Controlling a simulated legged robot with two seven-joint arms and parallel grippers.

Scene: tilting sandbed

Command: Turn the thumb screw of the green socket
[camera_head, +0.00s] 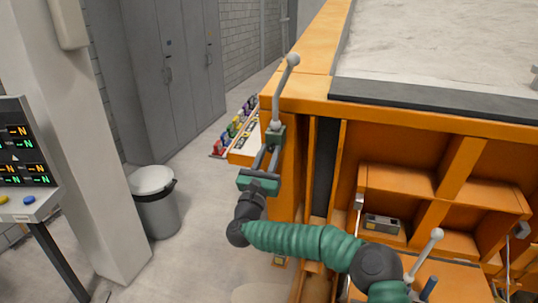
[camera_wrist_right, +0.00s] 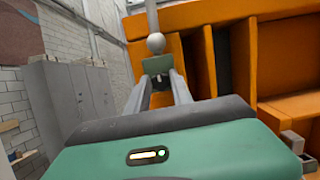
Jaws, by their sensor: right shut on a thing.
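The green socket (camera_head: 277,133) sits at the near left corner of the orange sandbed frame. A grey lever with a ball end (camera_head: 292,59) rises from it, leaning slightly right. My right gripper (camera_head: 270,148) reaches up to the socket's near side. In the right wrist view its two grey fingers run forward to the green socket (camera_wrist_right: 151,65). They are shut on the thumb screw (camera_wrist_right: 158,80), a small dark part between the fingertips, mostly hidden by them. I cannot tell how far the screw is turned. My left gripper is not in view.
The orange frame (camera_head: 305,85) and its open shelves (camera_head: 400,180) stand close on the right. A second ball-ended lever (camera_head: 437,235) stands at lower right. A rack of coloured items (camera_head: 232,128) lies behind.

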